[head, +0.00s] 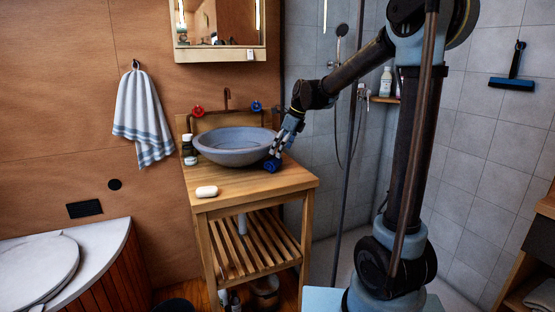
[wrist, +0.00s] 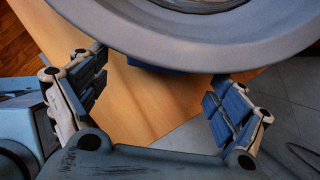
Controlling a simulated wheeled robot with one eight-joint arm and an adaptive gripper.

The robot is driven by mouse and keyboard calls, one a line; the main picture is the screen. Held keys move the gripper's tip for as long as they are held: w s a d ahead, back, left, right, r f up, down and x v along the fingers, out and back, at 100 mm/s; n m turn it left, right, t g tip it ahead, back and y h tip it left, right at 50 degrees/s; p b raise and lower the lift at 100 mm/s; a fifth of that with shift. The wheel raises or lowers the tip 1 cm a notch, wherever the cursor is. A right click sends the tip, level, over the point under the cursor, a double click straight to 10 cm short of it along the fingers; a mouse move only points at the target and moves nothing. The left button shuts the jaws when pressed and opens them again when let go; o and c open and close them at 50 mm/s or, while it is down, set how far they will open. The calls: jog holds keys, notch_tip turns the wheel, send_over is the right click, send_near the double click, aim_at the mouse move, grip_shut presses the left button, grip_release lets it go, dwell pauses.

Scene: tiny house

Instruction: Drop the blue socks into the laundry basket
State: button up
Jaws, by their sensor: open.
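My gripper (head: 281,150) is at the right side of the grey stone basin, low over the wooden washstand top. In the wrist view my gripper (wrist: 157,88) is open, its blue-padded fingers wide apart with bare wood between them. A dark blue thing (wrist: 158,68), likely the blue socks, shows as a sliver ahead between the fingers. The basin rim hides most of it. In the head view a dark blue lump (head: 271,166) sits at the fingertips; I cannot tell it clearly from the finger pads. I cannot identify a laundry basket for certain.
The basin (head: 236,149) stands close against my gripper. A soap bar (head: 206,191) and small bottles (head: 188,150) are on the washstand top (head: 245,184). A dark round rim (head: 174,306) shows at the bottom edge. A towel (head: 143,117) hangs on the left wall.

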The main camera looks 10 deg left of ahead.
jog(key=w+v, duration=0.1)
jog(key=v, duration=0.5)
jog(key=s+d+f+n+h, duration=0.1)
jog(key=s+d+f+n, duration=0.1)
jog(key=s+d+n, duration=0.6)
jog(key=s+d+f+n+h, duration=0.1)
jog(key=s+d+f+n, duration=0.5)
jog(key=s+d+f, duration=0.2)
jog(key=s+d+f+n+t+h, duration=0.1)
jog(key=s+d+f+n+h, duration=0.1)
jog(key=s+d+f+n, duration=0.5)
jog(key=s+d+f, duration=0.2)
jog(key=s+d, duration=0.4)
jog(key=s, duration=0.3)
jog(key=shift+s+f, duration=0.15)
jog(key=shift+s, duration=0.25)
jog(key=shift+d, duration=0.1)
